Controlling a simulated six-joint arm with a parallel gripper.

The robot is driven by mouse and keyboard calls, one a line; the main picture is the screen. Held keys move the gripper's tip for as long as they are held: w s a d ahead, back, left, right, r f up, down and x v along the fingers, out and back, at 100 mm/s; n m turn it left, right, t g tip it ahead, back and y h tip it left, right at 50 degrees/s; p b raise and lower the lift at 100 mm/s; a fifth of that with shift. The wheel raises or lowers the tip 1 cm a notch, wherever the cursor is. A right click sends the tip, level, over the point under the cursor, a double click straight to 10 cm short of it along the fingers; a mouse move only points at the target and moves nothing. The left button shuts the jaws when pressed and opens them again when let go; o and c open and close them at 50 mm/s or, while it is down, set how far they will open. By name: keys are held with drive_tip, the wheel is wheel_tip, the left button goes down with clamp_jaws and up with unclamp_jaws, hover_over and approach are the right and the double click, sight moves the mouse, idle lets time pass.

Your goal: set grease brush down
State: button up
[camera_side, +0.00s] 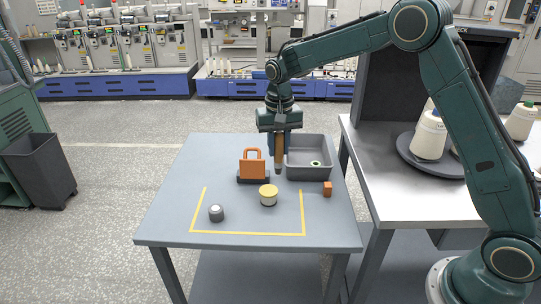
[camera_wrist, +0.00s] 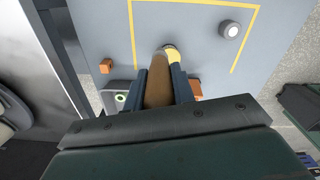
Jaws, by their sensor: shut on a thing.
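My gripper (camera_side: 279,134) points down above the back half of the grey table (camera_side: 160,225). It is shut on the grease brush (camera_side: 279,157), which has a brown handle and hangs roughly upright. In the wrist view the brush (camera_wrist: 158,85) shows between the dark fingers (camera_wrist: 160,88). In the side view it hangs between the orange block with a handle loop (camera_side: 252,168) and the grey bin (camera_side: 308,174). Its lower end appears to be above the table; I cannot tell the exact gap.
A yellow-topped round tin (camera_side: 268,195) and a grey knob-like piece (camera_side: 216,213) stand near the yellow tape outline (camera_side: 250,234). A small orange cube (camera_side: 327,189) sits in front of the bin. The bin holds a green-and-white ring (camera_side: 316,164).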

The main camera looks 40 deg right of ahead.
sight(278, 162)
wheel_tip(278, 162, down, 12)
drive_tip(key=shift+f, duration=0.25)
drive_tip(key=shift+f, duration=0.1)
drive_tip(key=shift+f, duration=2.05)
drive_tip(key=shift+f, duration=0.1)
drive_tip(key=o, duration=1)
wheel_tip(278, 162, up, 11)
drive_tip(key=shift+f, duration=0.1)
drive_tip(key=shift+r, duration=0.7)
